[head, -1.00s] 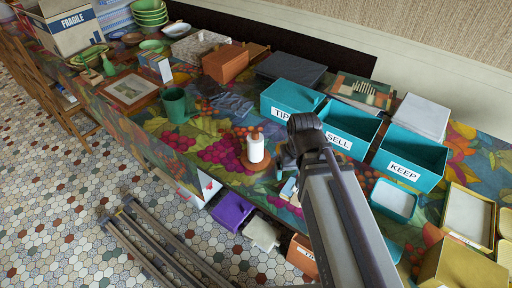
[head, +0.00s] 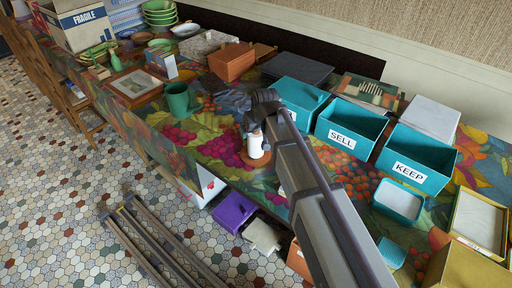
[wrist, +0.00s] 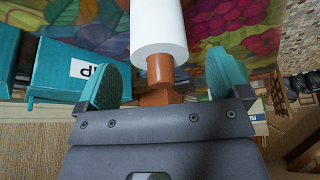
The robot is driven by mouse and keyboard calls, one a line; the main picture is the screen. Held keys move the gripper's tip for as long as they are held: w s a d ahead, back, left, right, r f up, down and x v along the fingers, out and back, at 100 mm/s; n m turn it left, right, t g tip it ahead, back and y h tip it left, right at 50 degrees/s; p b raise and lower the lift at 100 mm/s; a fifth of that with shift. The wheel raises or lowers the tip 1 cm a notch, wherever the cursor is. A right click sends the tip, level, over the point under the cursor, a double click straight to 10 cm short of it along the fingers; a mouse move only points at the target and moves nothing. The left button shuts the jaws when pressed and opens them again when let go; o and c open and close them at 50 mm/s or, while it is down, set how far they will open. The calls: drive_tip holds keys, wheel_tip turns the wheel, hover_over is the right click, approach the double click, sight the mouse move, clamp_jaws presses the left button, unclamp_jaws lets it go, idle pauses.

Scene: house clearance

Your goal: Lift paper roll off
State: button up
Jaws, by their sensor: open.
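The white paper roll (head: 257,148) stands upright on a brown wooden holder (head: 250,162) on the flowered tablecloth. In the wrist view the paper roll (wrist: 158,30) is at the top middle, with the brown post (wrist: 158,70) of its holder showing at its end. My gripper (wrist: 160,85) is open, its two teal fingers on either side of the post, with a gap on both sides. In the head view my arm covers the gripper's fingers and part of the roll's top.
Teal bins labelled SELL (head: 349,128) and KEEP (head: 415,160) stand right of the roll, with a third teal bin (head: 297,97) partly behind my arm. A green mug (head: 179,102) stands to the left. Patterned cloth lies bare around the holder.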

sight(256, 134)
drive_tip(key=b+x, duration=0.2)
drive_tip(key=x, duration=0.2)
drive_tip(key=shift+f+b, duration=0.2)
drive_tip(key=shift+b, duration=0.1)
drive_tip(key=shift+r, duration=0.25)
drive_tip(key=c, duration=1)
wheel_tip(256, 134, up, 16)
drive_tip(key=p, duration=1.6)
drive_tip(key=shift+r+p, duration=0.2)
drive_tip(key=shift+p, duration=0.2)
